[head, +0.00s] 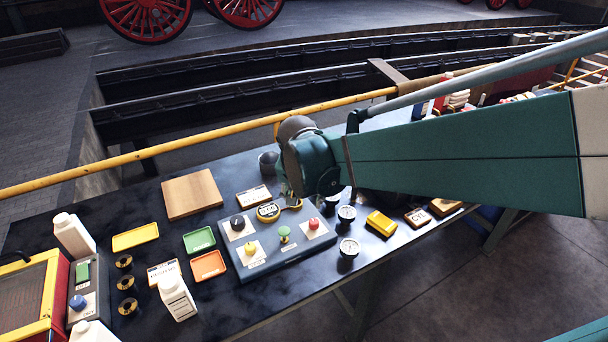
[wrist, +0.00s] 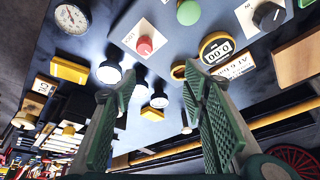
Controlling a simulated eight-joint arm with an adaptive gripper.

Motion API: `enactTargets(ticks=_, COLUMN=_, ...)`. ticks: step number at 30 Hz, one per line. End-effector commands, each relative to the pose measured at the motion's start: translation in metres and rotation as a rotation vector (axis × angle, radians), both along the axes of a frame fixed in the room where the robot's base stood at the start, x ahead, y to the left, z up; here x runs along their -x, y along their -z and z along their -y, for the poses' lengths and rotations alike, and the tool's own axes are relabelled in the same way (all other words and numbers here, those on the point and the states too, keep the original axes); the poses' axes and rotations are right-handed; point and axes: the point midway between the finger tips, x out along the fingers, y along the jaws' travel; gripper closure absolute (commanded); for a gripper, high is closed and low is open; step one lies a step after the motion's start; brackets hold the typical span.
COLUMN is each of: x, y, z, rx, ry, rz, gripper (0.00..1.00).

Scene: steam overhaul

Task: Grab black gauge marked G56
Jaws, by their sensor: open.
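Several black gauges with pale round faces stand on the dark table. In the head view one gauge (head: 349,246) is near the front edge and another (head: 347,212) is just behind it. In the wrist view one gauge face (wrist: 72,17) is at the top left. Two others, a nearer-to-centre gauge (wrist: 109,72) and a smaller one (wrist: 159,100), are washed out by glare. I cannot read G56 on any of them. My gripper (wrist: 150,88) is open and empty, its green ribbed fingers spread above the table. In the head view my arm hides the fingertips.
A blue-grey panel (head: 247,262) with coloured knobs lies left of the gauges. A yellow digital meter (head: 268,211) and a yellow block (head: 381,223) are close by. A wooden board (head: 192,193), trays and white bottles fill the left. A yellow rail (head: 200,146) runs behind the table.

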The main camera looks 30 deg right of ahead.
Motion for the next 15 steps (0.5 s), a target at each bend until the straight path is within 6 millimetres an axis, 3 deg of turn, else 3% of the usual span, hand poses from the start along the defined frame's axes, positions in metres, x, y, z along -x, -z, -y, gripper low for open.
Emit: enactTargets(ticks=15, x=-0.044, y=0.011, z=0.053, rx=-0.006, ry=0.314, rz=-0.041, gripper=0.57)
